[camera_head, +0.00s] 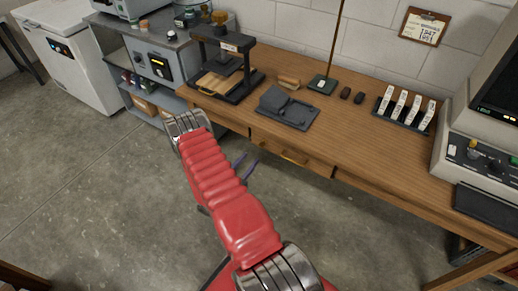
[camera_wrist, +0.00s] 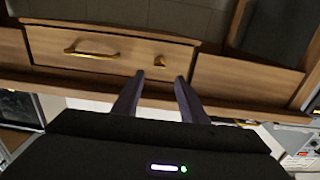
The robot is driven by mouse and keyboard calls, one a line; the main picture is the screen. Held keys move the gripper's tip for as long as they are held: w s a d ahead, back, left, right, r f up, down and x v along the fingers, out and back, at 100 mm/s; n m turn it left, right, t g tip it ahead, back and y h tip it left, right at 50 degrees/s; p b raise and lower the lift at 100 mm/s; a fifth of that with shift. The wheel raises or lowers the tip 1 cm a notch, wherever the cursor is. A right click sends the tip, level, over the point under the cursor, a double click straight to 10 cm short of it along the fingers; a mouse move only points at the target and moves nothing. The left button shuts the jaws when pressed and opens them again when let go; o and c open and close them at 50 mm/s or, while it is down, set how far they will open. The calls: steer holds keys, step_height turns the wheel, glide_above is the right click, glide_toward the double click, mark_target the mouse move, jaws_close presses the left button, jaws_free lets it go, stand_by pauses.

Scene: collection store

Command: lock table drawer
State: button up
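The table drawer (camera_head: 290,153) is in the front of the wooden table and looks closed. It also shows in the wrist view (camera_wrist: 120,52), with a brass pull handle (camera_wrist: 91,51) and a small brass key or turn-knob (camera_wrist: 159,61) to the right of the handle. My gripper (camera_wrist: 159,77) is open and empty. Its two dark fingers point at the drawer front, one to each side of the small brass piece in the picture. Whether they reach it in depth I cannot tell. In the head view, my gripper (camera_head: 245,163) is partly hidden behind my red arm, just in front of the drawer.
On the table (camera_head: 372,146) stand a black press (camera_head: 243,72), a grey tray-like device (camera_head: 287,106), a rack of white-labelled pieces (camera_head: 404,107) and a monitor unit (camera_head: 490,110) at right. A grey cabinet (camera_head: 150,62) is at left. The floor in front is clear.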

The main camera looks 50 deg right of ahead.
steer(key=d, duration=0.9)
steer(key=shift+w, duration=0.4)
jaws_close()
